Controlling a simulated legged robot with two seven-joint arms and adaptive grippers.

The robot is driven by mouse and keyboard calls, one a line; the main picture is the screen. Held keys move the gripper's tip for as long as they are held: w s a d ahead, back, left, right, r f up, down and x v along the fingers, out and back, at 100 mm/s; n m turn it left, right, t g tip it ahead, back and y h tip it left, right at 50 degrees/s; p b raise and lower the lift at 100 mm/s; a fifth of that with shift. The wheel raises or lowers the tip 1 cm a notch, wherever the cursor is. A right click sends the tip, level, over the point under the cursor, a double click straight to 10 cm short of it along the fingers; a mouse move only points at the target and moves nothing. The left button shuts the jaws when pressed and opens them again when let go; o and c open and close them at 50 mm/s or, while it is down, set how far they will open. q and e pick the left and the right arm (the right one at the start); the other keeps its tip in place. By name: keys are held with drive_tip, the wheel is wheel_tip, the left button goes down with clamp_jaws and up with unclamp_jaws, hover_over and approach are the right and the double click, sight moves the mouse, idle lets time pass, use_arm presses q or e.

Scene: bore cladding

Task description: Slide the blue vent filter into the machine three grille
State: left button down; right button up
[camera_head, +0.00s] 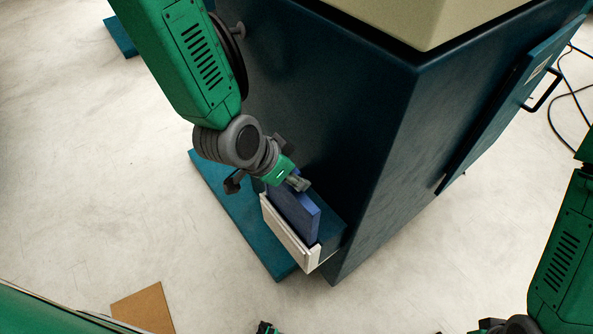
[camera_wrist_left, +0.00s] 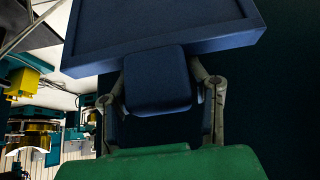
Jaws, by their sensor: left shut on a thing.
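The blue vent filter (camera_head: 299,216) is a flat dark-blue panel standing on edge. It sits between a white-fronted housing (camera_head: 284,236) low on the machine (camera_head: 330,120) and the machine's side, with its upper part showing above the housing. How deep it sits is hidden. My left gripper (camera_head: 293,181) is at the filter's upper edge. In the left wrist view the fingers (camera_wrist_left: 163,88) are shut on the filter's block-shaped handle, and the filter body (camera_wrist_left: 160,28) lies beyond them.
A teal plinth (camera_head: 236,214) lies on the floor along the machine. A machine door with a black handle (camera_head: 543,90) is on the right, with cables on the floor behind it. A brown board (camera_head: 143,310) lies at the lower left. The floor left is mostly clear.

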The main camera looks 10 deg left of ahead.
use_arm(q)
drive_tip(key=shift+f, duration=0.15)
drive_tip(key=shift+d+f, duration=0.2)
drive_tip(key=shift+d, duration=0.2)
drive_tip(key=shift+a+r+p, duration=0.1)
drive_tip(key=shift+r+p, duration=0.6)
drive_tip(key=shift+r, duration=0.3)
use_arm(e)
drive_tip(key=shift+d+r, duration=0.2)
drive_tip(key=shift+r, duration=0.35)
use_arm(q)
drive_tip(key=shift+d, duration=0.4)
use_arm(e)
drive_tip(key=shift+d+f, duration=0.1)
drive_tip(key=shift+d, duration=0.2)
use_arm(q)
drive_tip(key=shift+a, duration=0.1)
